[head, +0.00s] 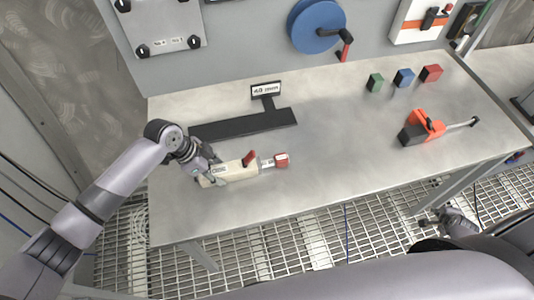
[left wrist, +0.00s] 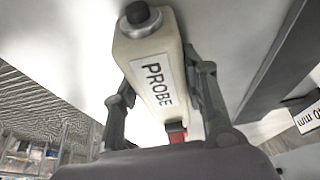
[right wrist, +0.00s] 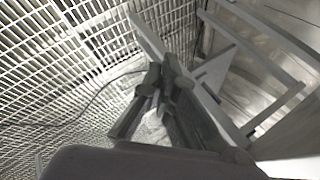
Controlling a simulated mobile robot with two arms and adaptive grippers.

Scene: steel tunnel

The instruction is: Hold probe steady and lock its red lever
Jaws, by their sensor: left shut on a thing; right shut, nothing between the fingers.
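The probe (head: 236,170) is a cream block lying on the steel table, with a red tip at its right end. Its red lever (head: 249,158) stands up from the top of the body. My left gripper (head: 204,172) is shut on the probe near its left end. In the left wrist view the probe (left wrist: 150,60) shows its PROBE label and a dark round knob, between the fingers (left wrist: 163,95). A bit of red shows below the label. My right gripper (head: 440,218) is off the table's front edge; in the right wrist view its fingers (right wrist: 163,85) are together and empty.
A black T-shaped stand with a label sign (head: 266,91) lies behind the probe. An orange and black tool (head: 424,127) lies at the right. Green (head: 375,83), blue (head: 404,78) and red (head: 431,73) blocks sit at the back. The table's middle is clear.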

